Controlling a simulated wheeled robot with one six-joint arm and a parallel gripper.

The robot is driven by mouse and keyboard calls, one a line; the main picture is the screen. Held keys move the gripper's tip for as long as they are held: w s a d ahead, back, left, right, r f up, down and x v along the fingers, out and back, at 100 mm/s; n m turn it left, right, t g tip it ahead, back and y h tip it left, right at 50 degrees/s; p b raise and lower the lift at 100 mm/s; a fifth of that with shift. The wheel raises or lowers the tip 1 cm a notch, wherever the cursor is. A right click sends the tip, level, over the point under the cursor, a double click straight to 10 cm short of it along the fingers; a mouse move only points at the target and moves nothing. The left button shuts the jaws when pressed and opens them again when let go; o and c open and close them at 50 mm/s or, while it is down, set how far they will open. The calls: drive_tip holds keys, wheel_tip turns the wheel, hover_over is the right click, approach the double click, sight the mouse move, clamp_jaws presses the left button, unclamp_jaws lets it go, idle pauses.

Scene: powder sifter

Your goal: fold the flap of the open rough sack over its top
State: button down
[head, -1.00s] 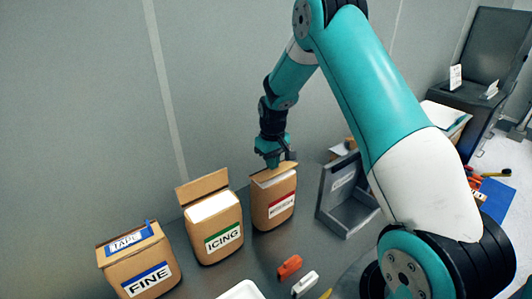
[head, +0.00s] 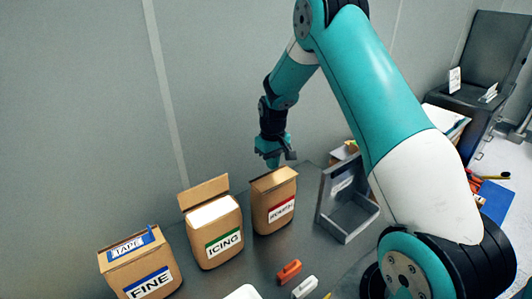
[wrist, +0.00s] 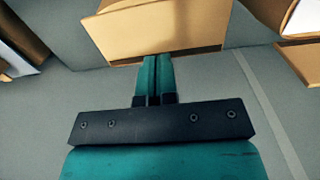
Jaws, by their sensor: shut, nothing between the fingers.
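The rough sack (head: 272,212) is a brown paper sack with a red-striped label, too small to read surely, standing upright on the dark counter. Its brown flap (head: 272,180) lies over the top, and no white shows there. In the wrist view the sack's brown paper (wrist: 155,28) fills the top middle. My gripper (head: 273,163) is shut and empty, just above and behind the sack's back edge. The closed fingers also show in the wrist view (wrist: 152,62), pointing at the paper's near edge. I cannot tell whether they touch it.
The ICING sack (head: 214,245), left of it, has its flap standing up and white showing inside. A grey open-fronted stand (head: 348,222) is close on the right. Orange (head: 289,271) and white (head: 305,286) pieces lie in front.

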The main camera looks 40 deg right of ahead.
sight(272, 176)
drive_tip(key=shift+r+p, duration=1.75)
drive_tip(key=shift+r, duration=1.15)
